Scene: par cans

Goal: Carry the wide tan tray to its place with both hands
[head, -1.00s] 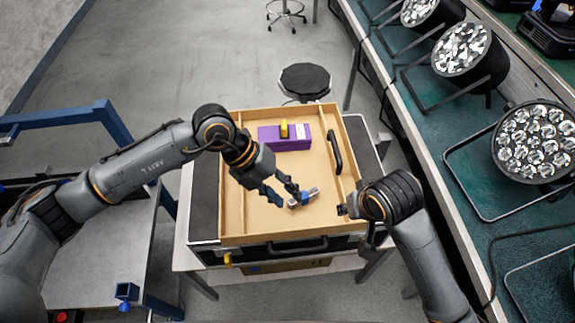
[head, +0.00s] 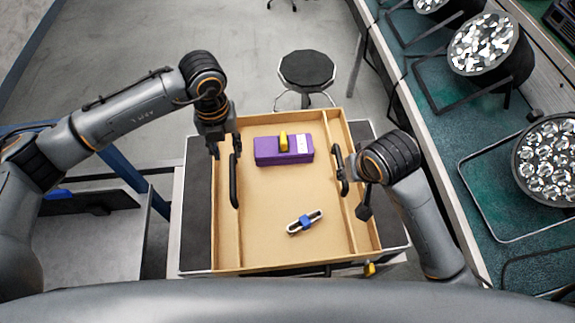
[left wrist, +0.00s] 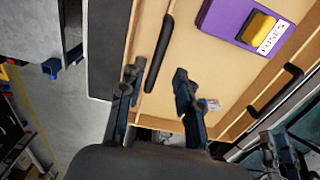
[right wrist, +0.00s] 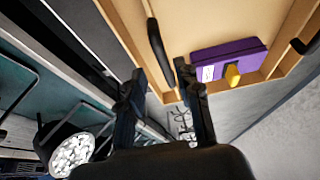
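The wide tan tray (head: 330,257) lies on a black-topped case (head: 197,215), with a black handle along each side. A purple box (head: 268,151) labelled FUSES with a yellow grip stands in it, and a small silver and blue tool (head: 304,222) lies nearer me. My left gripper (head: 225,148) is open above the tray's left handle (head: 234,182); the left wrist view shows this handle (left wrist: 160,55) beyond and between the spread fingers. My right gripper (head: 354,196) is open beside the right handle (head: 338,165); the right wrist view shows this handle (right wrist: 158,45) just past the fingertips.
A teal-topped bench (head: 440,135) with several stage lamps (head: 487,45) runs along the right. A stool (head: 307,70) stands beyond the tray. A grey-topped cart with a blue frame (head: 120,165) stands at the left. Open floor (head: 150,35) lies at the back left.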

